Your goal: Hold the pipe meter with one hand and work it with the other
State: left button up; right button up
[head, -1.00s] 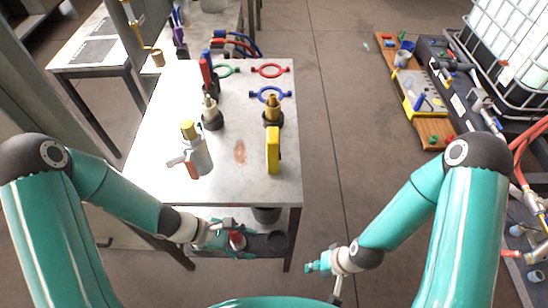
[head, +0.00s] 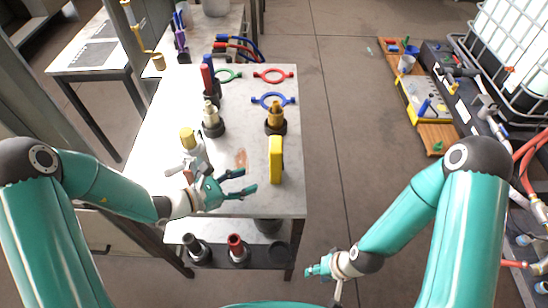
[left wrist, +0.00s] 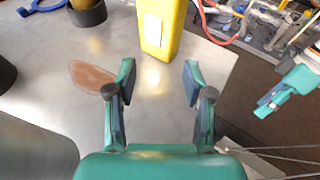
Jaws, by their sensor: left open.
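The yellow meter (head: 276,158) stands upright near the right edge of the metal-topped table. It also shows in the left wrist view (left wrist: 160,28), just beyond my fingers. My left gripper (head: 250,181) is open and empty above the table's front part, to the left of the meter, its fingers pointing toward it. In the left wrist view the gap between the fingertips (left wrist: 160,78) lines up with the meter, which is still apart from them. My right gripper (head: 313,270) hangs low beside the table at the front right; its finger opening is too small to judge.
On the table (head: 254,207) stand a yellow-capped spray bottle (head: 190,145), a brass fitting (head: 276,117), a pale fitting (head: 212,120) and coloured rings (head: 273,76). A lower shelf (head: 212,254) holds dark-based parts.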

aim_at(272, 172)
pick_arm(q)
jog(key=shift+w+d+f, duration=0.2)
jog(key=shift+w+d, duration=0.15)
jog(key=shift+d, duration=0.2)
jog(key=b+x, duration=0.2)
jog(key=x, duration=0.4)
jog(key=shift+w+d+f+b, duration=0.1)
jog(key=shift+d+f+b, duration=0.1)
jog(key=shift+f+b, duration=0.1)
jog(key=shift+w+d+b, duration=0.4)
jog(key=shift+w+d, duration=0.15)
jog(key=shift+d, duration=0.1)
grip_shut()
jog(key=c, duration=0.9)
grip_release()
jog(key=shift+c, duration=0.2)
